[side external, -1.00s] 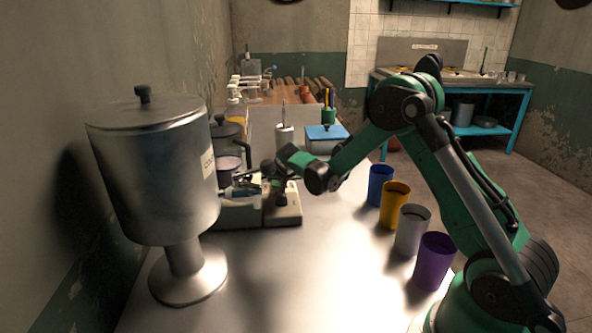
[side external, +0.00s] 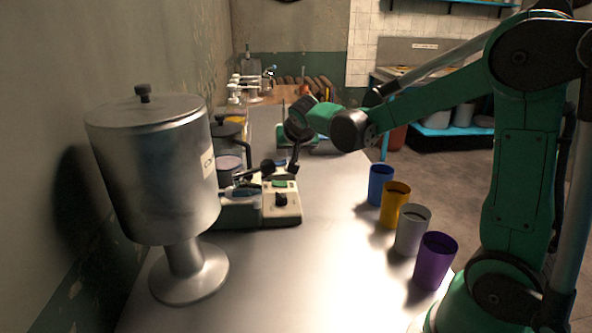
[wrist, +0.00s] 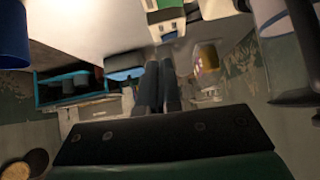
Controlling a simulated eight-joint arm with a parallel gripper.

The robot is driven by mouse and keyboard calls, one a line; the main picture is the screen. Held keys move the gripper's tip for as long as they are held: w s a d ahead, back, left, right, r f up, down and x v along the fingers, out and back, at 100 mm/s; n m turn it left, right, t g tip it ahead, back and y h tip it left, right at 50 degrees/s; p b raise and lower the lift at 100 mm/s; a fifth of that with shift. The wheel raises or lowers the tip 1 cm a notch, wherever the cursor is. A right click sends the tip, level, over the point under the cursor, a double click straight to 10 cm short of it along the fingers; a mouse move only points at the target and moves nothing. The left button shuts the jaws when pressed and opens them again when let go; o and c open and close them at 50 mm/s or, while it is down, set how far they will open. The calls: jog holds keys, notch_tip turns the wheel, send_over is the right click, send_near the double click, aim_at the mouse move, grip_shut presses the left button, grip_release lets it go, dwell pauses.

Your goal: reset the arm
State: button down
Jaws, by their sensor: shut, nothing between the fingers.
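My gripper (side external: 293,160) hangs in the air above the small beige appliance (side external: 281,207) on the metal counter, in the side view. Its dark fingers (wrist: 157,85) lie side by side, shut and empty, in the wrist view. My green arm reaches in from the right, raised over the counter. The fingertips are small and dark in the side view, so their exact gap from the appliance is hard to tell.
A large metal urn (side external: 155,170) stands on the left, with a dark-lidded jug (side external: 229,133) behind it. Blue (side external: 381,186), orange (side external: 395,206), grey (side external: 412,231) and purple (side external: 435,262) cups line the right edge. The counter's front middle is clear.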

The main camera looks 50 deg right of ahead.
jog(key=s+a+n+y, duration=0.6)
jog(key=s+a+n, duration=0.3)
jog(key=s+a, duration=0.4)
jog(key=shift+s+a+f, duration=0.2)
jog(key=shift+a+f, duration=0.2)
jog(key=shift+a, duration=0.55)
